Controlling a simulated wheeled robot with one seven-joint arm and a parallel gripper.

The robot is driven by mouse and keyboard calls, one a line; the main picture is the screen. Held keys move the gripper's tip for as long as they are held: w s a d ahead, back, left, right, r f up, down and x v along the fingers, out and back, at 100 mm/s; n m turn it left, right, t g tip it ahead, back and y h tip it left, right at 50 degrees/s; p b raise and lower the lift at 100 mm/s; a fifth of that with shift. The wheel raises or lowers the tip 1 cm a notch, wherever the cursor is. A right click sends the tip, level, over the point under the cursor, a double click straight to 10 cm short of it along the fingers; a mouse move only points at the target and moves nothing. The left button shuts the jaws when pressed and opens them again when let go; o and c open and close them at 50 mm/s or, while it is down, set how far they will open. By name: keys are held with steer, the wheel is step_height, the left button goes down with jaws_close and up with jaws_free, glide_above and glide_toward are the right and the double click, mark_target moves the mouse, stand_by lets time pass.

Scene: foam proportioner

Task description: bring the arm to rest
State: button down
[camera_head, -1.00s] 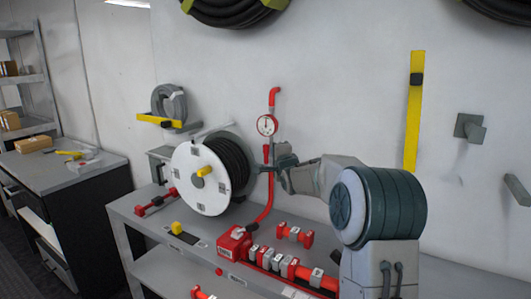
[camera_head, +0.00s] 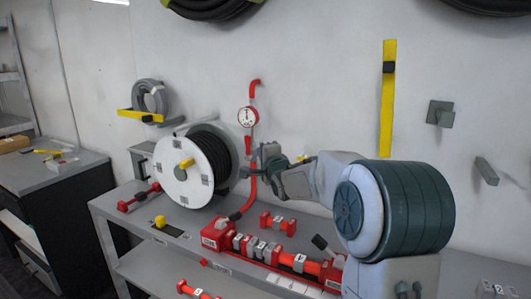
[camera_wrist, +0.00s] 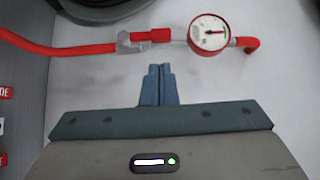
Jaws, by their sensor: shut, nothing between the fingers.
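My gripper (camera_wrist: 158,72) is shut and empty in the wrist view, its two fingertips together in front of the pale wall. In the head view my gripper (camera_head: 252,165) is at the end of the raised arm, above the bench and by the red pipe. A red pipe (camera_wrist: 80,50) with a grey fitting and a round white gauge (camera_wrist: 209,35) lies just beyond the fingertips in the wrist view. The gauge also shows in the head view (camera_head: 248,117). I cannot tell whether the fingers touch the pipe.
A hose reel (camera_head: 188,175) with a white disc stands on the grey bench (camera_head: 120,215), left of my gripper. A red manifold (camera_head: 270,248) with several numbered parts lies on the bench below. A yellow strip (camera_head: 388,100) and grey brackets (camera_head: 440,113) are on the wall at right.

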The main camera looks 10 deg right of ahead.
steer(key=s+a+f+n+g+p, duration=0.1)
steer(key=s+f+n+g, duration=0.3)
steer(key=s, duration=1)
steer(key=s+a+f+n+g+p, duration=0.2)
steer(key=s+f+n+g, duration=0.2)
steer(key=s, duration=1)
steer(key=s+a+f+n+g+h+p, duration=0.1)
steer(key=s+f+n+g, duration=0.3)
steer(key=s, duration=1.1)
steer(key=n+g, duration=0.3)
steer(key=n, duration=0.1)
steer(key=shift+a+f+n+p, duration=0.2)
steer(key=shift+a+n+p, duration=0.15)
steer(key=shift+a+n, duration=0.05)
